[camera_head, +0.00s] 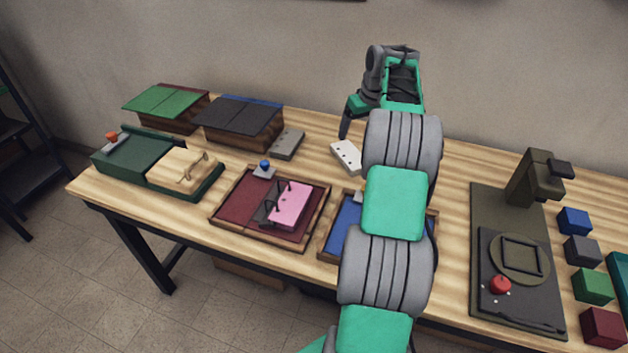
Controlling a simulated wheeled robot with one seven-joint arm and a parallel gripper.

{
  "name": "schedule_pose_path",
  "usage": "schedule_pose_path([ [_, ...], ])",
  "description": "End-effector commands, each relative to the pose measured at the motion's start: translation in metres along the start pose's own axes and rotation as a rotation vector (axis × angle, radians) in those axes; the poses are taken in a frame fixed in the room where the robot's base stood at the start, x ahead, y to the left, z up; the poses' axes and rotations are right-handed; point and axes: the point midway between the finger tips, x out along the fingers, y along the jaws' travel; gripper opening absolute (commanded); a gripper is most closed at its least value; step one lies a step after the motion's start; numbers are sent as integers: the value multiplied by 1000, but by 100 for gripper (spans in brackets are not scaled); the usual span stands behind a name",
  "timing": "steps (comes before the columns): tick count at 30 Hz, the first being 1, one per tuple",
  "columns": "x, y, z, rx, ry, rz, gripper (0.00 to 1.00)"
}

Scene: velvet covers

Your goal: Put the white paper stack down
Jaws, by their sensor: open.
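The white paper stack (346,155) is a small white block with a few dark dots like punched holes. It appears to lie on the wooden table (310,173), a little right of the grey stack. My gripper (347,126) is just behind and above it in the picture. One dark finger shows, pointing down, with its tip near the stack's far edge. The other finger is hidden, and my arm covers the area just to the right. My gripper is open, and the white stack looks apart from the visible finger.
A grey stack (288,144) lies left of the white one. Front trays include a maroon one (234,205) with a pink stack (290,204) and a blue one (345,228), partly behind my arm. Green (165,101) and dark (238,110) covers stand behind. A press (540,185) stands right.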

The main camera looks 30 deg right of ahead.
Motion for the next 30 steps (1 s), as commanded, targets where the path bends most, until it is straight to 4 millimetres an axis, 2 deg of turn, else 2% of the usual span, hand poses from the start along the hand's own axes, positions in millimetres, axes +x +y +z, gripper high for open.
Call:
schedule_pose_path([
  [2, -14, -34, -7, -16, 4, -6, 87],
  [5, -40, -111, -5, -34, 3, -20, 87],
  [6, -52, -148, 3, -44, 3, -26, 87],
  [7, -60, -176, 12, -50, 1, -31, 87],
  [9, -75, -235, 43, -64, -4, -39, 87],
  [11, -85, -278, 77, -75, -7, -42, 87],
  [12, -88, -302, 104, -85, -10, -44, 87],
  [14, -91, -333, 146, -99, -12, -45, 87],
  [15, -90, -347, 173, -106, -15, -45, 87],
  [18, -83, -368, 229, -124, -17, -42, 87],
  [21, -75, -376, 260, -134, -19, -38, 87],
  [24, -72, -377, 270, -135, -20, -37, 87],
  [30, -72, -376, 270, -133, -22, -37, 87],
])
